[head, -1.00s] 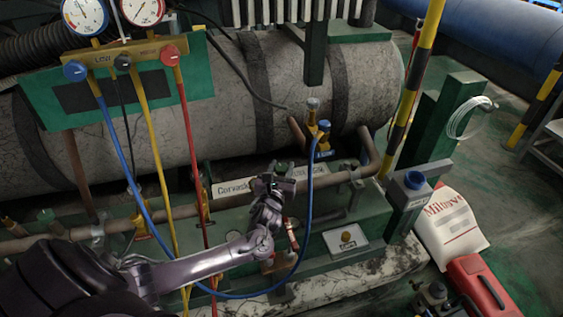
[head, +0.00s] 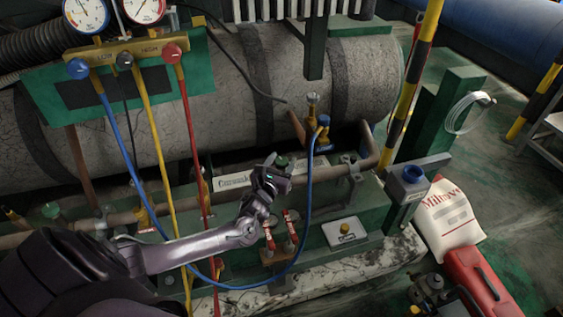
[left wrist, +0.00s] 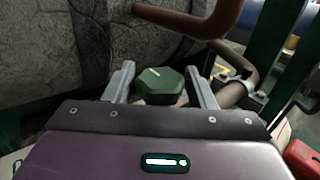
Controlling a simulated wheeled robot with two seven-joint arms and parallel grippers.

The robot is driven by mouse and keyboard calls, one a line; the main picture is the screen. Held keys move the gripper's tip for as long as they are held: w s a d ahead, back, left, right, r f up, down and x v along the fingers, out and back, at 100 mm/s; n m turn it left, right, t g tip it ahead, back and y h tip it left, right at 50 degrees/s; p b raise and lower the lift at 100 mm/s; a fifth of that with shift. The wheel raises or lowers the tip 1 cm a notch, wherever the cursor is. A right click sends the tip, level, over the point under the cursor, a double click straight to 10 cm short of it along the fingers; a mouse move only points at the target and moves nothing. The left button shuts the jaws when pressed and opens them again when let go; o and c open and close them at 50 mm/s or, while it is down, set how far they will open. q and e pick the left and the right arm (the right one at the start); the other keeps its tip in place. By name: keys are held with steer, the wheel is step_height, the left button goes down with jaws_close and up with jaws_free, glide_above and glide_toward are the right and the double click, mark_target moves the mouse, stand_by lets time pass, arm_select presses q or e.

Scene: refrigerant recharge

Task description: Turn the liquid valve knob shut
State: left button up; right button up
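The green faceted valve knob (left wrist: 160,86) with a pale line on top sits between my left gripper's two fingers in the left wrist view. A small gap shows on each side, so the fingers stand around it without visibly touching it. In the head view my left gripper (head: 274,174) is over the pipe in front of the grey tank, and the green knob (head: 283,161) shows just past its tips. The gripper hides the valve body below the knob. My right gripper is in neither view.
A blue hose (head: 309,205) loops close to the right of my left gripper. Red-handled valves (head: 291,224) stand just below it. Gauge hoses in yellow and red (head: 191,150) hang to the left. The grey tank (head: 240,95) lies behind.

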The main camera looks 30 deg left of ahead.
mark_target(279, 167)
arm_select(q)
steer(key=shift+o, duration=0.9)
steer(key=shift+s, duration=0.2)
steer(key=s, duration=0.2)
steer(key=s+d+p, duration=0.1)
steer(key=s, duration=0.4)
steer(key=shift+s+d+p, duration=0.15)
steer(key=shift+d+p, duration=0.1)
steer(key=shift+p, duration=0.1)
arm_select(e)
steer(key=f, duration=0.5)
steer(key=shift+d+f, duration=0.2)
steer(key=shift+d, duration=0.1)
